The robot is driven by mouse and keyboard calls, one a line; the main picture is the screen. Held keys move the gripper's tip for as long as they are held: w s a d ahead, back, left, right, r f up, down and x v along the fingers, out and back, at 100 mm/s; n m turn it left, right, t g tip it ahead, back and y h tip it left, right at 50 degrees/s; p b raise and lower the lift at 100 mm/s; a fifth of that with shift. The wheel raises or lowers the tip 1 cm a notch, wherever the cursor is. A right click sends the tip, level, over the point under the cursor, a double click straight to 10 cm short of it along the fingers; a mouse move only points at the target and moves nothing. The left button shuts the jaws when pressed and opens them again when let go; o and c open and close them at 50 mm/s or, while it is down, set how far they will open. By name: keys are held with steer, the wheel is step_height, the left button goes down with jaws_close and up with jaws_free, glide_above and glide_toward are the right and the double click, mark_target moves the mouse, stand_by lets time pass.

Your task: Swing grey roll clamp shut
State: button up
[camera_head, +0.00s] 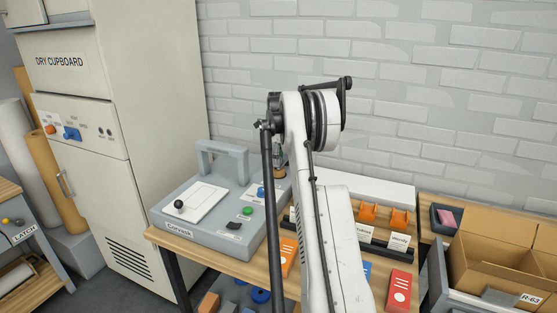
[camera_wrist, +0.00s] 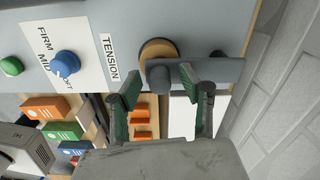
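In the wrist view a grey bar with a round end (camera_wrist: 222,71), which looks like the grey roll clamp, lies across a brown round roll end (camera_wrist: 158,48) on the grey console (camera_wrist: 205,15). My gripper (camera_wrist: 161,86) is open, with green-padded fingers. The bar's round end shows between the fingertips, and the right fingertip overlaps the bar; I cannot tell whether it touches. In the head view the console (camera_head: 190,238) stands on the wooden table, and my arm hides the gripper and most of the clamp area.
A blue tension knob (camera_wrist: 65,63) and a green button (camera_wrist: 11,66) are on the console. Orange, green and blue boxes (camera_wrist: 62,130) and orange holders (camera_head: 368,212) sit nearby. A white brick wall (camera_head: 440,90) stands close behind. A cardboard box (camera_head: 500,250) is at the right.

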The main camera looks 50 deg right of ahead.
step_height(320, 180, up, 12)
stand_by(0.6)
stand_by(0.5)
